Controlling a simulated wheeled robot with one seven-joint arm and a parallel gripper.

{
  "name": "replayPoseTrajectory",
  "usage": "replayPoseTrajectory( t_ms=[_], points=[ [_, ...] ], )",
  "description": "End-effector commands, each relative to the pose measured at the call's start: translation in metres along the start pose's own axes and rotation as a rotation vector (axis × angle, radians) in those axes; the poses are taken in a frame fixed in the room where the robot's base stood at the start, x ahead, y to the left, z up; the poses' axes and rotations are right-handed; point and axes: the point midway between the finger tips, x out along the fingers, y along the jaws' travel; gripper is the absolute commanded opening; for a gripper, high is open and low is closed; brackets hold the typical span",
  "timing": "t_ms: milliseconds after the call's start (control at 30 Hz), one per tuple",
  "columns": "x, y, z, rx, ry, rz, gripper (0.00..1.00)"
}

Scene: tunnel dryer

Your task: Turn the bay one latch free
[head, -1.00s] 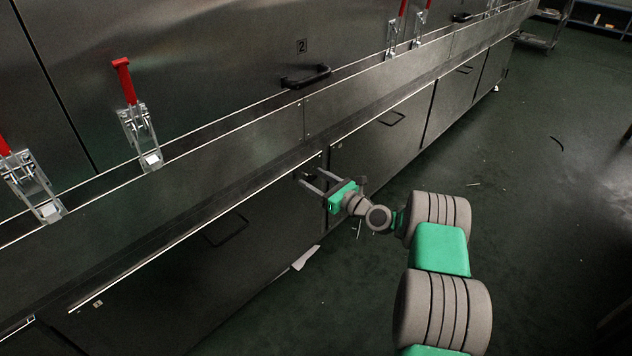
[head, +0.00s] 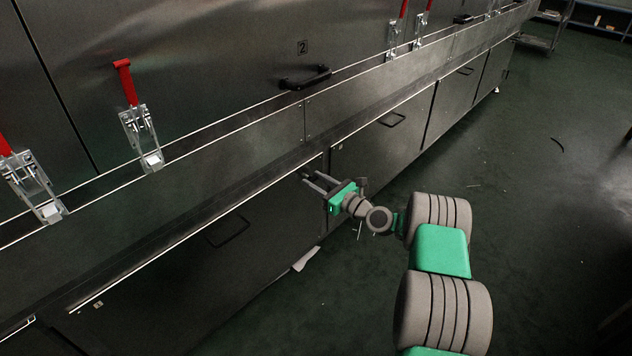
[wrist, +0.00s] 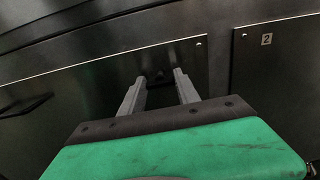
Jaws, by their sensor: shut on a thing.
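The bay one latch (wrist: 160,77) is a small dark knob near the top right corner of the lower bay one door (head: 180,260). My gripper (head: 305,178) reaches the door front at that corner, with its two grey fingers level. In the wrist view my gripper (wrist: 159,80) has its fingertips on either side of the latch and is shut on it. The latch is dark and partly hidden by the fingertips, so its turned angle cannot be told.
The bay two door (wrist: 280,80) with its "2" label is at the right. A bar handle (head: 227,229) is on the bay one door. Red-handled clamps (head: 138,120) stand on the ledge above.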

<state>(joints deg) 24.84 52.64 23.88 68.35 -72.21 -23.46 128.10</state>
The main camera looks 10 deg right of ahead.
Motion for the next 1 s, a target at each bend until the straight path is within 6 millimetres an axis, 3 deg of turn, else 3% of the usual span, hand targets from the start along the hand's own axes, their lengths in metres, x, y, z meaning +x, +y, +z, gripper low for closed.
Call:
replayPoseTrajectory(
  t_ms=[367, 1000],
  points=[
    [-0.0001, -0.0015, -0.0006, -0.188, 0.001, -0.006, 0.00],
    [0.0002, -0.0008, -0.0016, -0.788, 0.002, -0.006, 0.00]
  ],
)
